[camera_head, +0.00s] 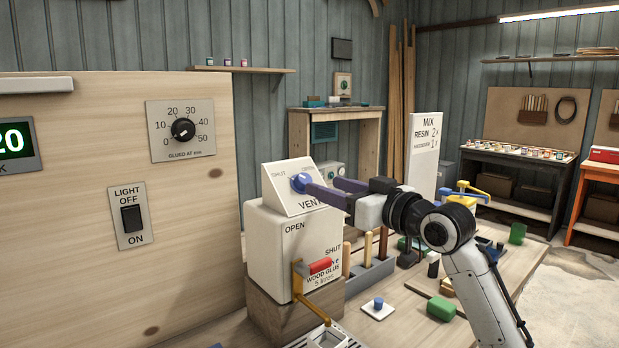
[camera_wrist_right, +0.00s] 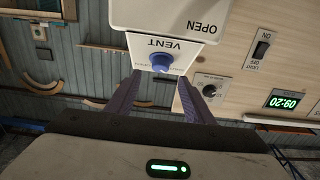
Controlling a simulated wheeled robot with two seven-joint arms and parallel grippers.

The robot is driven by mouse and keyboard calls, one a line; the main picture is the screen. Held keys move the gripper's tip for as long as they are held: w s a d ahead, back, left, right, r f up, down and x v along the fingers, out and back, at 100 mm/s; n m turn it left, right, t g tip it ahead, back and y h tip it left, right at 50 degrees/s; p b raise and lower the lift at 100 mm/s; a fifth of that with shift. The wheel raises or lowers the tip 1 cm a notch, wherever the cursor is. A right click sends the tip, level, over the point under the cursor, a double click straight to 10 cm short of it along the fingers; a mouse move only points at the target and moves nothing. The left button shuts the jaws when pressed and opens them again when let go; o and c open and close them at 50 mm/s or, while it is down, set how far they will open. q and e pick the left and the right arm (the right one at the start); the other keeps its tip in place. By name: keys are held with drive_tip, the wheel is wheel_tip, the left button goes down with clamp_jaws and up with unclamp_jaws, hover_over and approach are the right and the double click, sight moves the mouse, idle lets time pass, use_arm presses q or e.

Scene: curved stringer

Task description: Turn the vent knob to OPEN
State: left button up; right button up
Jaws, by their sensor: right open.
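The vent knob (camera_head: 301,182) is blue and sits on a sloped white panel (camera_head: 286,201) lettered VENT, with SHUT at its upper left and a partly hidden label at its upper right. In the right wrist view the knob (camera_wrist_right: 162,61) shows upside down, beyond and between the fingertips. My right gripper (camera_head: 322,190) comes in from the right with its purple fingers spread at the knob. In the wrist view the gripper (camera_wrist_right: 158,82) is open and empty. I cannot tell which way the knob points, or whether a finger touches it. My left gripper is out of view.
Below the panel is a white glue container (camera_head: 283,245) with a red-handled lever (camera_head: 320,266) at its front. A wooden board at left carries a dial (camera_head: 183,130) and a light switch (camera_head: 132,218). Wooden pegs, a MIX sign (camera_head: 426,150) and small blocks crowd the bench at right.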

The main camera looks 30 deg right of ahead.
sight(307, 181)
drive_tip(key=w, duration=0.3)
drive_tip(key=w+p, duration=0.1)
drive_tip(key=w, duration=0.1)
drive_tip(key=shift+w+a, duration=0.2)
drive_tip(key=shift+a, duration=0.05)
drive_tip(key=shift+w, duration=0.25)
drive_tip(key=shift+w+f, duration=0.1)
drive_tip(key=shift+w, duration=0.05)
drive_tip(key=c, duration=1)
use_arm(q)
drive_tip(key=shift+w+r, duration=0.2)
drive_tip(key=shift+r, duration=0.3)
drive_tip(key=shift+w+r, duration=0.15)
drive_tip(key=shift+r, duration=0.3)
use_arm(e)
drive_tip(key=shift+a, duration=0.1)
drive_tip(key=shift+c, duration=0.2)
